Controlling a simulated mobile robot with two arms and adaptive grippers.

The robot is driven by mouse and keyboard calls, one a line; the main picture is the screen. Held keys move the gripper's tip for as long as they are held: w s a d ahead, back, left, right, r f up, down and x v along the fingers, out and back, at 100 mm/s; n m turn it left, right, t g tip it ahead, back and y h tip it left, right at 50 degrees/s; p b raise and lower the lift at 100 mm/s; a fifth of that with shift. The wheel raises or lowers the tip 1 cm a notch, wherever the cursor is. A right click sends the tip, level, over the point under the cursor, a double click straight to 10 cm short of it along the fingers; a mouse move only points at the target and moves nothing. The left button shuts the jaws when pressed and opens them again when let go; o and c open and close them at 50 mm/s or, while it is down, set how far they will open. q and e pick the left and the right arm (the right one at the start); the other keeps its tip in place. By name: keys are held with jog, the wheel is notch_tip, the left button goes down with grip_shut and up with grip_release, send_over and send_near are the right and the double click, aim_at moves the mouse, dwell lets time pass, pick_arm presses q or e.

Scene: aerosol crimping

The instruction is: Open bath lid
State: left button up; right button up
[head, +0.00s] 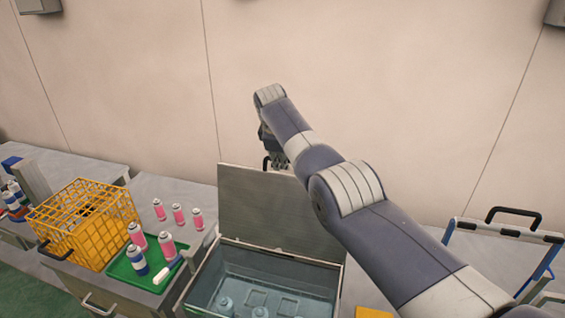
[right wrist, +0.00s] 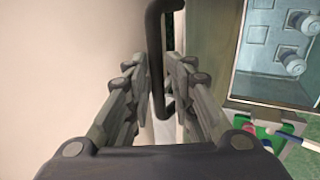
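The bath lid (head: 265,213), a grey panel, stands raised at the back of the bath (head: 338,270), whose inside with clear liquid shows in the head view. The black lid handle (head: 266,163) shows at the lid's top edge; in the right wrist view the handle (right wrist: 157,45) is a dark bar. My right gripper (head: 276,160) is by the lid's top edge. In the right wrist view this gripper (right wrist: 160,75) has its fingers apart, with the handle seen between them and gaps on both sides. My left gripper is not in view.
Cans (head: 226,304) stand in the bath. To its left are a green tray (head: 122,271) with several cans, more pink cans (head: 178,215) and a yellow crate (head: 82,225). A blue-edged frame with a black handle (head: 514,214) stands at right. The wall is behind the lid.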

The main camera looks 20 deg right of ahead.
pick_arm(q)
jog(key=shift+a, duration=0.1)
pick_arm(e)
jog(key=shift+s+f, duration=0.1)
jog(key=shift+s, duration=0.15)
jog(key=shift+f, duration=0.1)
jog(key=shift+a+r, duration=0.1)
jog(key=shift+r, duration=0.3)
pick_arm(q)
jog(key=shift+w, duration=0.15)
pick_arm(e)
jog(key=v, duration=1.1)
jog(key=shift+r, duration=0.15)
jog(key=shift+s, duration=0.1)
